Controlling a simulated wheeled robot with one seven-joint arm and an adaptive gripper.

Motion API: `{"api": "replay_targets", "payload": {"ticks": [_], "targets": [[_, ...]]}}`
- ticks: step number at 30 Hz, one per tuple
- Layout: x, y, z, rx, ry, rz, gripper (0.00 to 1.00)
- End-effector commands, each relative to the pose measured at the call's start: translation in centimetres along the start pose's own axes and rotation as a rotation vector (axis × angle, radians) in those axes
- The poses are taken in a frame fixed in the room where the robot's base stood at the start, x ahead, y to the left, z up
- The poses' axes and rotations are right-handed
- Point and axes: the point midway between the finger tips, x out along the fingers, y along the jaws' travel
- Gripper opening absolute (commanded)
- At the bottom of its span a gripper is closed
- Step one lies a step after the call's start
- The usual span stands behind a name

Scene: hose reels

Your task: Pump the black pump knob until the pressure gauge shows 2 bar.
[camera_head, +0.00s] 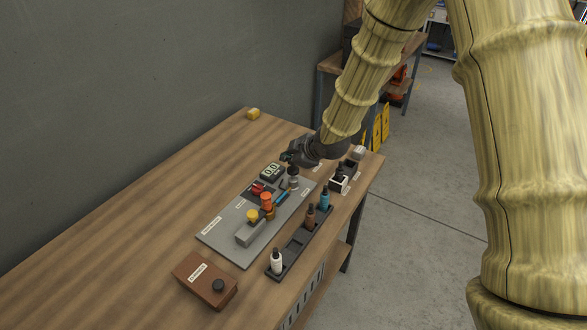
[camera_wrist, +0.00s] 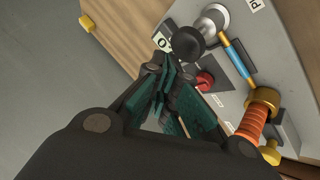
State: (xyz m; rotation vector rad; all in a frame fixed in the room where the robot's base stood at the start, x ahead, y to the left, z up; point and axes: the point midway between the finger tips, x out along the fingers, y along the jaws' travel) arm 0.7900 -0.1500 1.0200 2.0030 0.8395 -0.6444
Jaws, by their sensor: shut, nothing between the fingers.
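The black pump knob (camera_wrist: 187,43) tops a silver pump body in the wrist view. In the head view the pump (camera_head: 293,182) stands on the grey panel (camera_head: 227,233), just below my gripper (camera_head: 287,157). The digital gauge (camera_head: 271,171) stands beside the pump and appears to read 0.0. In the wrist view the gauge (camera_wrist: 162,42) is mostly hidden by the knob and fingers. My gripper (camera_wrist: 172,75) is shut and empty. Its fingertips appear close beside the knob; I cannot tell whether they touch.
An orange handle (camera_head: 266,200) and a yellow knob (camera_head: 252,215) stand on the panel. A black rack (camera_head: 295,250) with several bottles lies along the table's right side. A brown box (camera_head: 205,280) lies in front. The table's left side is clear, except for a yellow block (camera_head: 253,114).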

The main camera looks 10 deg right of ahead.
Motion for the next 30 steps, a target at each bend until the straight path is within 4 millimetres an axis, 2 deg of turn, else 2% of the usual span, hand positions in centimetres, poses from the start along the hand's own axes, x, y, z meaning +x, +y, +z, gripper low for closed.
{"api": "replay_targets", "payload": {"ticks": [30], "targets": [[0.59, -0.44, 0.4, 0.0, 0.0, 0.0, 0.0]]}}
